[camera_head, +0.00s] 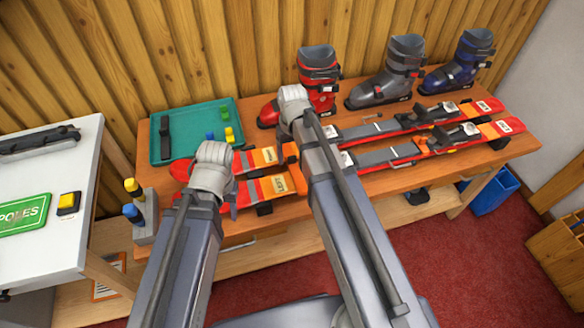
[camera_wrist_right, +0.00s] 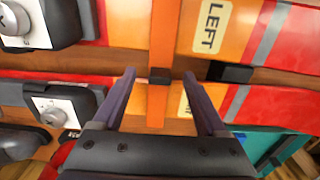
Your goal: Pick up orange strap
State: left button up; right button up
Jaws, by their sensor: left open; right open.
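An orange strap (camera_wrist_right: 163,107) shows in the right wrist view as a narrow plain band across the two skis, with a small dark piece over the gap between them. My right gripper (camera_wrist_right: 159,75) is open, with its fingers on either side of the band and apart from it. In the head view my right arm hides this spot. My left gripper (camera_head: 209,204) is at the left ends of the skis in the head view, largely hidden by its own arm; it is open.
Red-orange skis (camera_head: 480,130) with bindings lie along the wooden bench (camera_head: 520,147). Red, grey and blue boots stand behind. A teal tray (camera_head: 190,117) is at the bench's left, a bottle holder (camera_head: 143,222) at its left front corner. A white-topped table (camera_head: 85,160) stands further left.

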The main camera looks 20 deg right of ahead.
notch_tip(320, 180, down, 2)
jog(key=shift+f+b, duration=0.1)
jog(key=shift+b, duration=0.5)
grip_shut()
